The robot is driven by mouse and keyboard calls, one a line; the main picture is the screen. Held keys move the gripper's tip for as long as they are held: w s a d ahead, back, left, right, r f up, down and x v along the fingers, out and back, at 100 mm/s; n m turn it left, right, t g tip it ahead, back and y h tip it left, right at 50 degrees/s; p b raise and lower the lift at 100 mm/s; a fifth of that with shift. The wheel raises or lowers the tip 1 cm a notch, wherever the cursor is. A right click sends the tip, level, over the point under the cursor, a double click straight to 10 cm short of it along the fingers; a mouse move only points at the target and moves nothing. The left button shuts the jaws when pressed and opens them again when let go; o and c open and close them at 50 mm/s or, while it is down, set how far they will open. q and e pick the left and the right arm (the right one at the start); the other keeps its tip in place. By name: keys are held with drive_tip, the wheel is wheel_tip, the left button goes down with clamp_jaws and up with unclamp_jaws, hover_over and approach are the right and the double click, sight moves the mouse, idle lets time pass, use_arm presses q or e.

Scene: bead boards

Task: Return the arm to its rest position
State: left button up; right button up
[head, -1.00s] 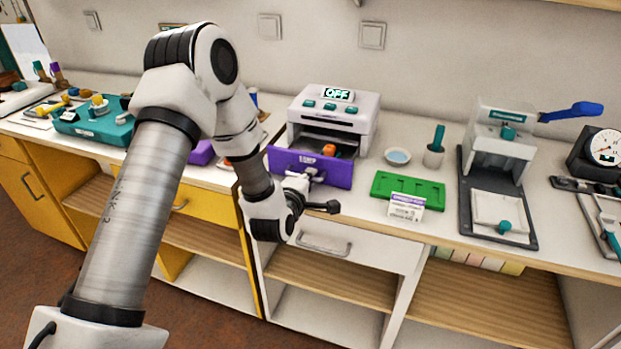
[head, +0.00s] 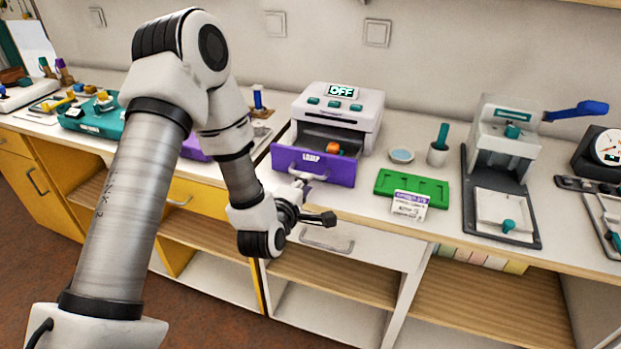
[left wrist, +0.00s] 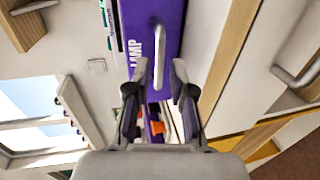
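My left gripper (head: 316,203) is in front of and below the purple drawer front (head: 338,172) of the white lamp unit (head: 356,108). Its fingers are spread and empty, and the left wrist view shows them (left wrist: 156,68) apart too. The drawer's handle (left wrist: 159,58) appears beyond and between the fingertips in that view, with nothing gripped. The drawer stands pulled out, with a small orange object (head: 333,148) inside. My left arm reaches across the left half of the head view. My right gripper is not in view.
A press (head: 505,140) is farther right. Cabinets with handles lie below the counter edge.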

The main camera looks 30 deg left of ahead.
use_arm(q)
drive_tip(key=shift+v, duration=0.95)
